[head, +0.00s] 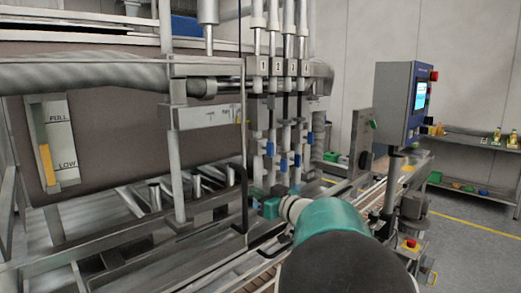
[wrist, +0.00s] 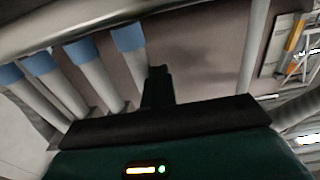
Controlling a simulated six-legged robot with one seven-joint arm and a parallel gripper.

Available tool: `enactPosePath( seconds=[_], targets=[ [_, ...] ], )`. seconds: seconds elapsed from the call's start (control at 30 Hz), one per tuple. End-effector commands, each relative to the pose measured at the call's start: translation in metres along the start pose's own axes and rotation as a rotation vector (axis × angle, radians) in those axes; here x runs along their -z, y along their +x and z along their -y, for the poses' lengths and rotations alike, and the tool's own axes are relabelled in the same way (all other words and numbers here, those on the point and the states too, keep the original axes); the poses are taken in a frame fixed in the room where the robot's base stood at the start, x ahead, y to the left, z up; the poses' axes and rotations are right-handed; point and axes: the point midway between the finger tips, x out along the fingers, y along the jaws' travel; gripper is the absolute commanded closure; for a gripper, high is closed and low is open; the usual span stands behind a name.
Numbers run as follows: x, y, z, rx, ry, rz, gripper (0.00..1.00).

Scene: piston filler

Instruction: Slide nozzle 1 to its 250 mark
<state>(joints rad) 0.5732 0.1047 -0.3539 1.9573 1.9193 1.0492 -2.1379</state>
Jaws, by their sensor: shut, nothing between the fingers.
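Nozzle 1 hangs in the row of nozzles in the head view, under the leftmost number plate (head: 262,66). Blue collars mark the row, one of them at the left (head: 270,148). In the wrist view the nozzle tube nearest my fingers has a blue band (wrist: 128,37), apparently nozzle 1, as it is closest to the level gauge. My gripper (head: 270,207) is low at the row's foot in the head view. Its dark fingers (wrist: 158,72) are shut and empty, beside that tube; contact cannot be told. The 250 mark is not readable.
Other banded nozzles (wrist: 85,52) stand close beside it. A vertical post (head: 174,150) and a dark bent rod (head: 243,195) are left of the row. A conveyor (head: 365,200) runs at right. A blue control box (head: 405,103) stands beyond.

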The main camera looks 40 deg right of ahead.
Motion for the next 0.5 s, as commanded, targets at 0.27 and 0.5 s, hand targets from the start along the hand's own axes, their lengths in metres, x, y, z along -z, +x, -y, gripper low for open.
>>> enactPosePath(
  seconds=[0.27, 0.5],
  targets=[
    [0.000, 0.000, 0.001, 0.000, 0.000, -0.001, 1.00],
    [0.000, 0.000, 0.010, 0.000, 0.000, -0.001, 1.00]
  ],
)
